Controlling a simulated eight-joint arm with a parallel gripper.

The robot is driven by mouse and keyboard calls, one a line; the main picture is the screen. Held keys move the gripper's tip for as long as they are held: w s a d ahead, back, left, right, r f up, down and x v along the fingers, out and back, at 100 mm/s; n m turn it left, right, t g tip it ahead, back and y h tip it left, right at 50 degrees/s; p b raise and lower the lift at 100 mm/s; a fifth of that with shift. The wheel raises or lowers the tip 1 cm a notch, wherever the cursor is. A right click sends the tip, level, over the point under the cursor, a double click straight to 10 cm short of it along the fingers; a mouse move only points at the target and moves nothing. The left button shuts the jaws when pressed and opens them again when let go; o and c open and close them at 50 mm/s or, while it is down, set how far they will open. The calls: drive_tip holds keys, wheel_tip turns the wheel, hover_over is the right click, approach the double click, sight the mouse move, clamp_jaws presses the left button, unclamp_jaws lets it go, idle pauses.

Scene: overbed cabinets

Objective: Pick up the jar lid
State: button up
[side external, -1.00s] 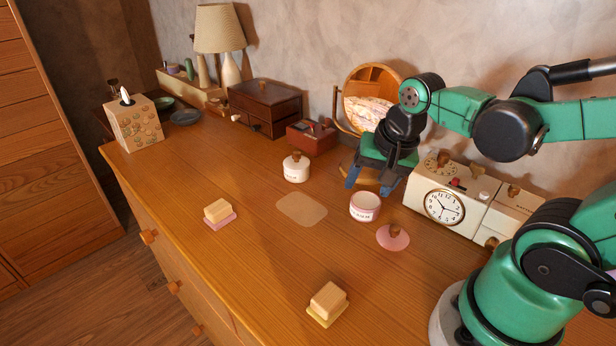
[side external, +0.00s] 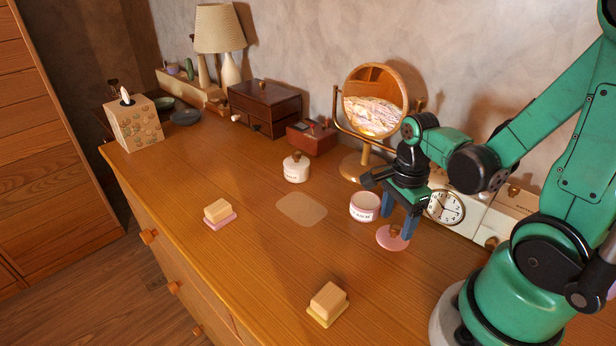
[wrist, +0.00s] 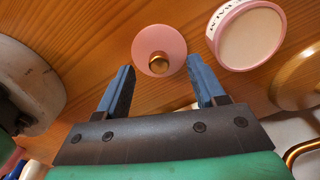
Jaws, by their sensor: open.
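The jar lid is a pink disc (side external: 391,239) with a small brown knob, lying flat on the wooden dresser top. In the wrist view the lid (wrist: 159,51) shows just beyond and between the fingertips. My gripper (side external: 399,226) is open and empty, pointing down over the lid, with its blue fingers spread to either side of the knob. A white jar with a pink rim (side external: 365,206), open at the top, stands close beside the lid; in the wrist view the jar (wrist: 249,36) is just right of the right finger.
A lidded white jar (side external: 296,168) stands further left. A clock (side external: 445,207) and a round mirror (side external: 375,100) stand behind my gripper. A yellow block on a base (side external: 327,303) sits toward the front. A tan mat (side external: 302,209) lies mid-dresser; the wood around it is clear.

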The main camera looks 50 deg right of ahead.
sight(396, 227)
drive_tip(key=shift+f, duration=0.65)
clamp_jaws()
drive_tip(key=shift+r, duration=0.2)
wheel_tip(396, 227, up, 18)
drive_tip(key=shift+w+d+f, duration=0.3)
drive_tip(key=shift+w+f, duration=0.95)
drive_tip(key=shift+f, duration=1.15)
drive_tip(key=shift+w+d+f, duration=0.35)
drive_tip(key=shift+w+f, duration=0.9)
drive_tip(key=shift+f, duration=1.15)
drive_tip(key=shift+w+d+f, duration=0.3)
drive_tip(key=shift+w+f, duration=0.95)
drive_tip(key=shift+f, duration=1.15)
